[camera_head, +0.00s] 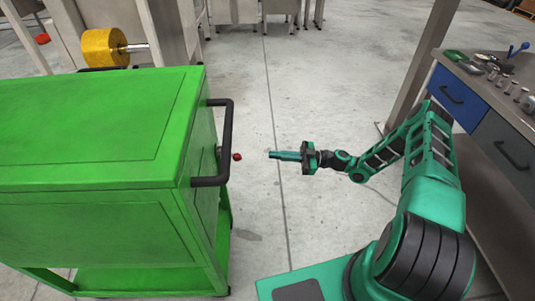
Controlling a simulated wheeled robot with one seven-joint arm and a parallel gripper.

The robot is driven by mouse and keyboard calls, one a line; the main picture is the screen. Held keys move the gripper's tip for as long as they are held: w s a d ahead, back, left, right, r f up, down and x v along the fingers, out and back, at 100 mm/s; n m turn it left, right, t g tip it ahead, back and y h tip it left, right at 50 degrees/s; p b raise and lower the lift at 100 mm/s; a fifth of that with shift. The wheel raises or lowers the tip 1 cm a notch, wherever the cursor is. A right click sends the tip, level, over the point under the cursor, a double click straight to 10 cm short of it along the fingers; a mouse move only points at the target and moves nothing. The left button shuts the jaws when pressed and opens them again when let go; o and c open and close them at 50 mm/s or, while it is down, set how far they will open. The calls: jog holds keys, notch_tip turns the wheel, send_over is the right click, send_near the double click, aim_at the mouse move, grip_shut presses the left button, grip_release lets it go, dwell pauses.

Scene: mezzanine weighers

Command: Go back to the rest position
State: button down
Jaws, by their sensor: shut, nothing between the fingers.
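My gripper (272,154) is in the middle of the head view, at the end of my green arm, pointing left. Its fingers are together with nothing between them. It is over the grey floor, apart from the green cart (85,125) on the left. A small red thing (237,156) shows between the fingertips and the cart's black handle (228,140); I cannot tell what it rests on.
A workbench (478,160) with blue and grey drawers and small tools on top stands at the right, close to my arm. A yellow roll (104,47) on a metal shaft is behind the cart. Bare floor (310,80) lies ahead.

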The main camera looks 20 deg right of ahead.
jog(key=shift+s+d+f, duration=0.1)
jog(key=shift+d, duration=0.2)
dwell(0.4)
jog(key=s+d+r+m+g+h, duration=0.6)
jog(key=s+d+r+m+h, duration=0.6)
jog(key=s+r+h, duration=0.5)
jog(key=s+d+r+m+h, duration=0.1)
jog(key=s+d+r+m, duration=0.2)
jog(key=s, duration=0.7)
jog(key=s+d+r+m+t, duration=0.1)
jog(key=s+d+r+m, duration=0.2)
jog(key=s+r+m, duration=0.5)
jog(key=shift+s+d+r+m+t+h, duration=0.15)
jog(key=shift+s+r+m+t+h, duration=0.2)
jog(key=shift+s+r, duration=0.9)
